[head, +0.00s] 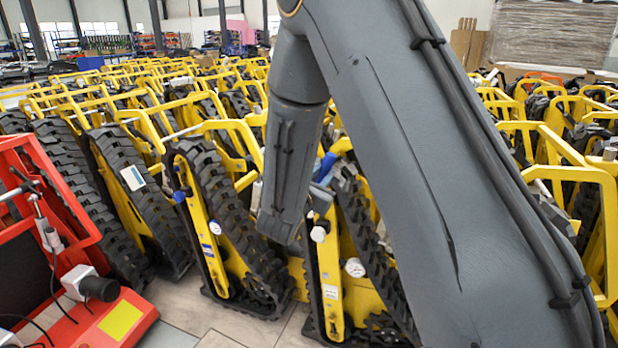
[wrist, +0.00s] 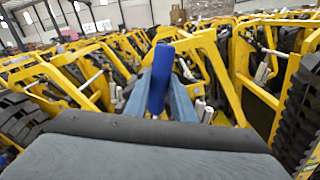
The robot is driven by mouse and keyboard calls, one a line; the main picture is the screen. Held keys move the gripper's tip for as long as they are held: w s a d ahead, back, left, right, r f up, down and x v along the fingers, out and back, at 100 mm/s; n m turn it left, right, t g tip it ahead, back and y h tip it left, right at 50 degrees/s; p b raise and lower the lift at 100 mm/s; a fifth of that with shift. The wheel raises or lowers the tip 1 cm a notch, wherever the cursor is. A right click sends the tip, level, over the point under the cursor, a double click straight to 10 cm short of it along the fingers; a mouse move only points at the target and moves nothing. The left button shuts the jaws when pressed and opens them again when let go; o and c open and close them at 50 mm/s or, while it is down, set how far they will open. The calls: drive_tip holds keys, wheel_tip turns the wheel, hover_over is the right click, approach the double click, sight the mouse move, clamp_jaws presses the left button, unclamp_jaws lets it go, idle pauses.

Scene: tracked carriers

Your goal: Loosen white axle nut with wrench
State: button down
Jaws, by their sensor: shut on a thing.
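My gripper (wrist: 164,96) is shut on a dark blue handle, which looks like the wrench (wrist: 160,78), held between its two blue-grey fingers. In the head view a blue piece, apparently the same handle (head: 327,164), shows just right of my arm's lower link. The jaw end of the wrench cannot be made out. A white nut (head: 318,234) sits on a yellow side plate just below the gripper. Another round white piece (head: 355,267) is lower right, and a white nut (head: 215,228) is on the carrier to the left. I cannot tell whether the wrench touches any nut.
Yellow tracked carriers with black rubber tracks (head: 240,210) stand in tight rows all around. A red machine (head: 110,315) with a grey camera-like part (head: 88,284) is at the lower left. A little bare tiled floor (head: 215,320) shows in front.

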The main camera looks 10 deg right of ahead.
drive_tip(key=s+d+f+m+b, duration=0.3)
drive_tip(key=d+f+m+b, duration=0.1)
drive_tip(key=b, duration=0.3)
drive_tip(key=shift+s+d+m, duration=0.4)
drive_tip(key=shift+d+m, duration=0.2)
drive_tip(key=shift+m, duration=0.2)
drive_tip(key=shift+b+x, duration=1.65)
drive_tip(key=shift+b, duration=0.15)
idle(3.2)
drive_tip(key=shift+r, duration=0.15)
idle(0.7)
drive_tip(key=c, duration=2.3)
unclamp_jaws()
clamp_jaws()
drive_tip(key=shift+w+a+r+n+p, duration=0.3)
drive_tip(key=shift+a+r+n+p, duration=0.15)
drive_tip(key=shift+r+n, duration=0.15)
